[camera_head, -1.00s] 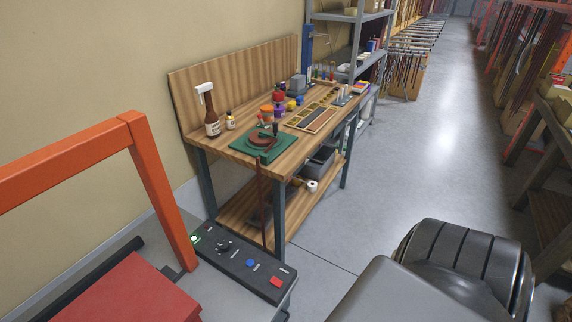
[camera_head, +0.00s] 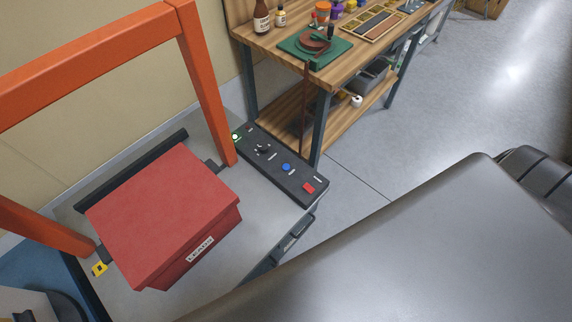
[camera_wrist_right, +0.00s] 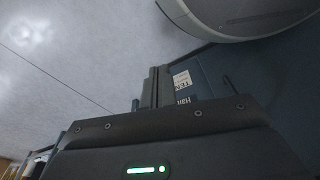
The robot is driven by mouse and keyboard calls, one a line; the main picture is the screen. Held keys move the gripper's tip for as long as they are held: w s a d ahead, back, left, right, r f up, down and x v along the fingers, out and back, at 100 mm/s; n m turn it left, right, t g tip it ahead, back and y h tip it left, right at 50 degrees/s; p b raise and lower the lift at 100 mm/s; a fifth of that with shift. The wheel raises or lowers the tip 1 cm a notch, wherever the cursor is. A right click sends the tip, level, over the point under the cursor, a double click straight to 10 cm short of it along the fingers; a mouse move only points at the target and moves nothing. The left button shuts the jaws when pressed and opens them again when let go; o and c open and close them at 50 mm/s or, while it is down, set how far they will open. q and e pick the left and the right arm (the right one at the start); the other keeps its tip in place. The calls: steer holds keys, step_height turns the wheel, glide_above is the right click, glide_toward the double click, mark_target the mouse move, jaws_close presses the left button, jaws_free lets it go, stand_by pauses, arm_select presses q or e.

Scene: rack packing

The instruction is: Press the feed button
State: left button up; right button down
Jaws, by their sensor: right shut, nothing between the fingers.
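A black control panel (camera_head: 278,166) lies on the grey machine top in the head view. It carries a lit green lamp (camera_head: 236,137), a black knob (camera_head: 264,149), a blue button (camera_head: 286,168) and a red button (camera_head: 309,187). Their labels are too small to read, so I cannot tell which is the feed button. My right gripper (camera_wrist_right: 149,88) shows in the right wrist view, its dark fingers shut and empty, away from the panel. The head view shows neither gripper.
A red box-shaped press head (camera_head: 163,214) sits under an orange frame (camera_head: 205,85) left of the panel. A wooden workbench (camera_head: 345,70) with bottles and a green mat (camera_head: 300,46) stands behind. Open grey floor (camera_head: 430,110) lies to the right.

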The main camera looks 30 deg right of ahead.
steer(key=w+r+m+t+p, duration=0.1)
steer(key=w+r+m, duration=0.4)
steer(key=w+r, duration=0.5)
steer(key=w+d+r+m+t+p, duration=0.1)
steer(key=w+r+m+t+p, duration=0.1)
steer(key=w+r+m, duration=0.3)
steer(key=w+r+m+t+p, duration=0.1)
steer(key=w+r+m+p, duration=0.2)
steer(key=w+r, duration=1.1)
steer(key=shift+w+d+r+m+t, duration=0.25)
steer(key=shift+r+m+t, duration=0.2)
steer(key=shift+m, duration=0.45)
steer(key=w+r+m+t+p, duration=0.1)
steer(key=w+r+m, duration=0.3)
steer(key=w+m, duration=0.7)
steer(key=shift+w+r+m+t, duration=0.2)
steer(key=shift+r+m+t, duration=0.05)
steer(key=shift+m+t, duration=0.5)
